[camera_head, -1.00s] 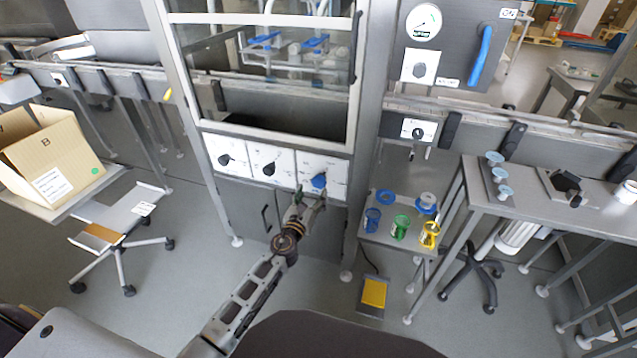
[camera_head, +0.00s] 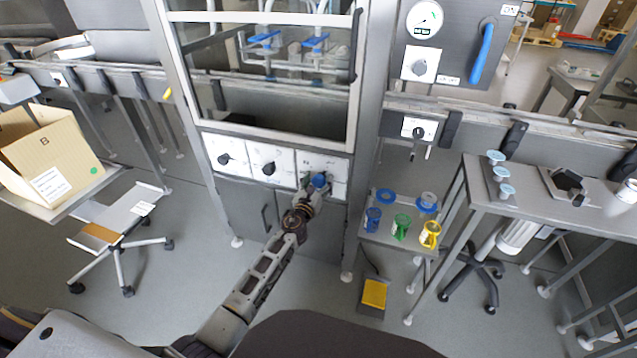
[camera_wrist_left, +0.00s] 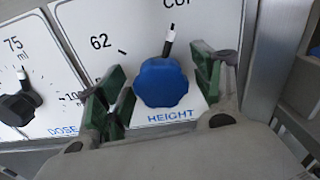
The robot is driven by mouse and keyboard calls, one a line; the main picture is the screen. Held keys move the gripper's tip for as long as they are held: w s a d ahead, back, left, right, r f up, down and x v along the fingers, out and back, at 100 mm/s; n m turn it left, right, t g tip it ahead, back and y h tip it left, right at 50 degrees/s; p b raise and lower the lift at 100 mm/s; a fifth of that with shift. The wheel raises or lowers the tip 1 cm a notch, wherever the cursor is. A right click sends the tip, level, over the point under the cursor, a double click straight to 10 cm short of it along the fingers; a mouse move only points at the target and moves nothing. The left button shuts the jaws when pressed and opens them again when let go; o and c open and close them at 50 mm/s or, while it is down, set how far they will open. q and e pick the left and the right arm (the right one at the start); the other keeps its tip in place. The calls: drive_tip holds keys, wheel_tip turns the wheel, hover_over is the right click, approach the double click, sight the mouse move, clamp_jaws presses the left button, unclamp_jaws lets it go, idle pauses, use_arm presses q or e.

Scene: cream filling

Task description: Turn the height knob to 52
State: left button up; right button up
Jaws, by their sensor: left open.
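The blue height knob (camera_head: 319,181) is on the rightmost white dial panel of the machine front. In the left wrist view the knob (camera_wrist_left: 162,84) sits above the label HEIGHT, and its white-and-black pointer (camera_wrist_left: 169,42) points up and slightly right. The number 62 is printed to the upper left; no 52 is legible. My left gripper (camera_head: 311,185) is at the panel. Its green-padded fingers (camera_wrist_left: 162,88) are open, one on each side of the knob, with a gap visible on the left. My right gripper is not in view.
Two dials with black knobs (camera_head: 225,159) (camera_head: 268,168) are left of the height dial; the nearer one (camera_wrist_left: 18,108) is labelled DOSE. A glass-fronted cabinet is above. A low stand with blue, green and yellow cups (camera_head: 401,226) is to the right.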

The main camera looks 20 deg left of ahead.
use_arm(q)
drive_tip(key=shift+w, duration=0.1)
drive_tip(key=c, duration=1)
drive_tip(key=shift+n, duration=0.3)
